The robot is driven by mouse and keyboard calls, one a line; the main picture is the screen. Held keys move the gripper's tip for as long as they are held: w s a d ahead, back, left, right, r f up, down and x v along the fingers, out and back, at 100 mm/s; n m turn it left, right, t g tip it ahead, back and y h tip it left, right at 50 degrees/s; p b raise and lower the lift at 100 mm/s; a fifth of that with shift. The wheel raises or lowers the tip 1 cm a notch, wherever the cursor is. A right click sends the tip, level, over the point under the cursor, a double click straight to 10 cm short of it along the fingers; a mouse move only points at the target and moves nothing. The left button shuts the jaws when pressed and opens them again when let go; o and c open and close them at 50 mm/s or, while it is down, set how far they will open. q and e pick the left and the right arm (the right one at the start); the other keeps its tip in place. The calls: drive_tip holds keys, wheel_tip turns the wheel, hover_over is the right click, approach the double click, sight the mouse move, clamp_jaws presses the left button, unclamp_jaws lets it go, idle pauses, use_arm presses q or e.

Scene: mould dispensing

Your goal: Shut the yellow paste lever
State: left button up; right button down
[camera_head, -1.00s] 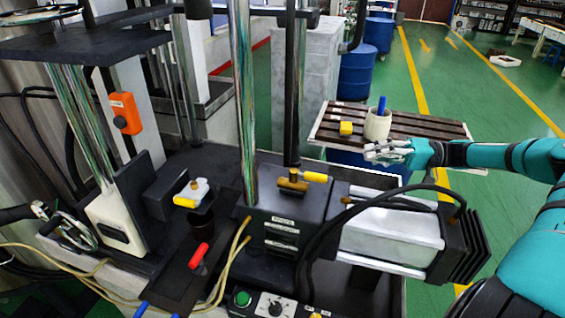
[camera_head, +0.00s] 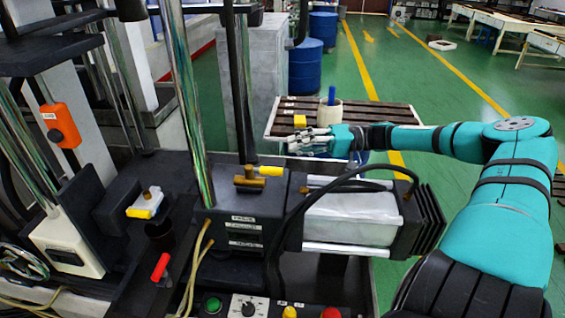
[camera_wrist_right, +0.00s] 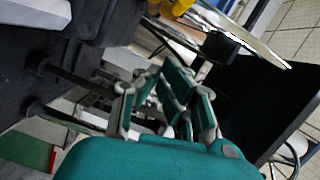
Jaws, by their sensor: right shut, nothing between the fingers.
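A yellow-tipped lever (camera_head: 270,171) with a brown fitting sits on top of the black labelled box in the middle of the machine. A second yellow-tipped lever (camera_head: 140,213) is on a white valve body to the left. I cannot tell which one is the paste lever. My right gripper (camera_head: 294,144) is shut and empty, up and to the right of the middle lever and apart from it in the picture. Its closed fingers also fill the middle of the right wrist view (camera_wrist_right: 168,92), with something yellow (camera_wrist_right: 178,8) at the top edge. My left gripper is out of view.
A brown slatted tray (camera_head: 385,119) behind the right gripper holds a yellow block (camera_head: 300,121) and a pale cup (camera_head: 328,113). A black cable loop (camera_head: 340,181) arches over a white block right of the middle lever. A red handle (camera_head: 160,267) is below left.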

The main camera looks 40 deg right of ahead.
sight(265, 173)
drive_tip(key=b+x, duration=0.2)
drive_tip(key=x, duration=0.1)
drive_tip(key=shift+w+a+f+b, duration=0.15)
drive_tip(key=shift+a+f+b, duration=0.05)
drive_tip(key=shift+f+b, duration=0.1)
drive_tip(key=s+a+p, duration=0.1)
drive_tip(key=p, duration=0.2)
drive_tip(key=s+a+p, duration=0.1)
drive_tip(key=p, duration=0.2)
drive_tip(key=shift+r, duration=0.25)
drive_tip(key=shift+s+a+f+p, duration=0.2)
drive_tip(key=shift+s+a+p, duration=0.05)
drive_tip(key=shift+a+p, duration=0.15)
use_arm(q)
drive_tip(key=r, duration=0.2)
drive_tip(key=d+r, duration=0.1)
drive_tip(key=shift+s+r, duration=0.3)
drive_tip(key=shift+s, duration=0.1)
use_arm(e)
drive_tip(key=shift+f, duration=0.15)
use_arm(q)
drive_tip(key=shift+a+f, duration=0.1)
